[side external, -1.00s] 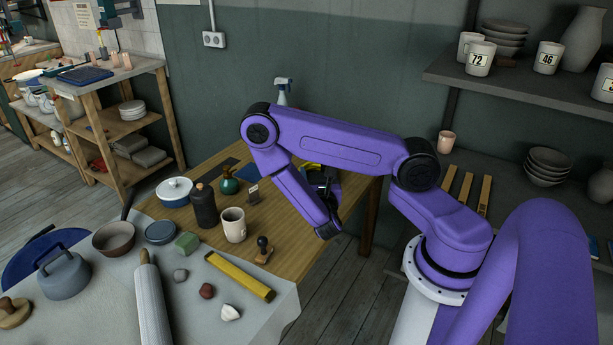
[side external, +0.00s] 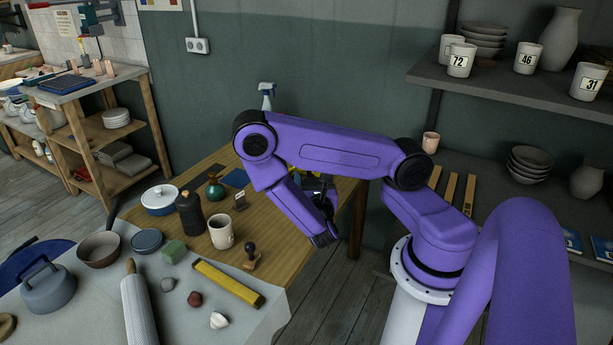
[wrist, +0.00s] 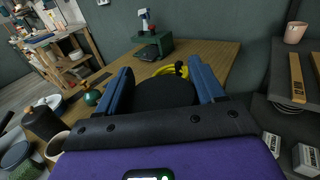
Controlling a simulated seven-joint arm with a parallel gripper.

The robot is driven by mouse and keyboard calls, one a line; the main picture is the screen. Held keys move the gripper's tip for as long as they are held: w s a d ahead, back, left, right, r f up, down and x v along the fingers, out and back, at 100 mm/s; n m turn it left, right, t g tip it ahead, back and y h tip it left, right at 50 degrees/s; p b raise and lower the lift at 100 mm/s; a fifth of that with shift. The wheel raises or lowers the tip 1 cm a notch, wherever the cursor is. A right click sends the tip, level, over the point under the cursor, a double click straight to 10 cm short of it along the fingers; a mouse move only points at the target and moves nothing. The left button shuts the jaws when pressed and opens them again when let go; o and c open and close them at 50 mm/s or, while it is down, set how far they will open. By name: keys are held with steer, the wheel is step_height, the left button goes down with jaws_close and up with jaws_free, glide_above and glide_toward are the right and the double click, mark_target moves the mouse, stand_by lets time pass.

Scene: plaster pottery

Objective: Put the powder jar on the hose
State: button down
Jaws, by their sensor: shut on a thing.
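The hose (wrist: 180,67) is a yellow coil on the wooden table, partly hidden behind what I hold in the wrist view. In the side view my gripper (side external: 318,188) is mostly hidden by my arm; the gap between jar and hose cannot be told.
A dark bottle (side external: 189,214), a mug (side external: 221,231), a green round flask (side external: 215,187) and a stamp (side external: 251,256) stand left of my arm. A spray bottle (wrist: 145,22) stands at the back. A shelf (side external: 500,84) with pottery is at right.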

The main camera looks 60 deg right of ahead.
steer(key=w+d+r+m+g+h, duration=0.1)
steer(key=w+d+r+m+g, duration=0.15)
steer(key=d, duration=0.35)
steer(key=w+d+r+m+g+h, duration=0.1)
steer(key=w+d+r+m+g, duration=0.1)
steer(key=d+g, duration=0.3)
steer(key=w+d+r+m+g+h, duration=0.1)
steer(key=w+d+r+m+g, duration=0.15)
steer(key=d, duration=0.45)
steer(key=w+d+f, duration=0.9)
steer(key=w+f, duration=0.1)
steer(key=f, duration=0.3)
steer(key=shift+w+d+f, duration=0.2)
steer(key=shift+d+f, duration=0.05)
steer(key=shift+f, duration=0.05)
steer(key=shift+f, duration=0.1)
steer(key=shift+c, duration=0.7)
jaws_free()
steer(key=shift+f, duration=0.1)
